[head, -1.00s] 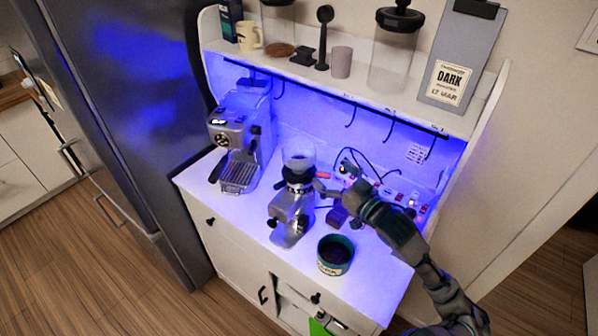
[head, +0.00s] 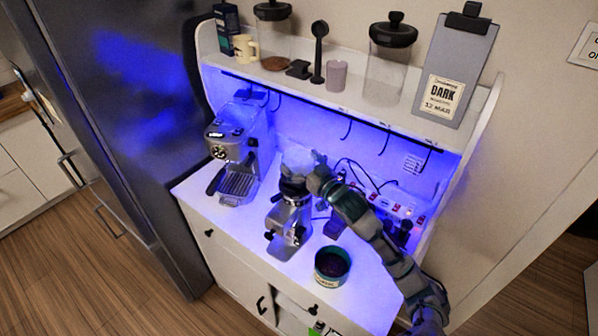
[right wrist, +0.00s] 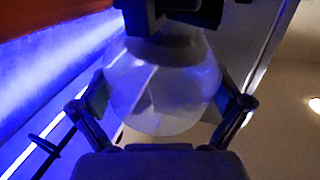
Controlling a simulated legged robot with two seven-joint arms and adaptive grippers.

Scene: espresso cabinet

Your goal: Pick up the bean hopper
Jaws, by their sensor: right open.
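The bean hopper (head: 296,158) is a clear cup on top of the silver grinder (head: 289,222). My right gripper (head: 312,176) is at the hopper's right side in the head view and hides part of it. In the right wrist view the clear, rounded hopper (right wrist: 160,88) sits between the two spread fingers of my right gripper (right wrist: 166,95). The fingers are open on either side of it; I cannot tell whether they touch it. My left gripper is out of view.
An espresso machine (head: 238,155) stands left of the grinder. A dark-filled tin (head: 332,267) is in front, at the counter's edge. Cables and a power strip (head: 398,207) lie behind my right arm. A shelf (head: 300,88) with jars and a clipboard (head: 455,70) hangs above.

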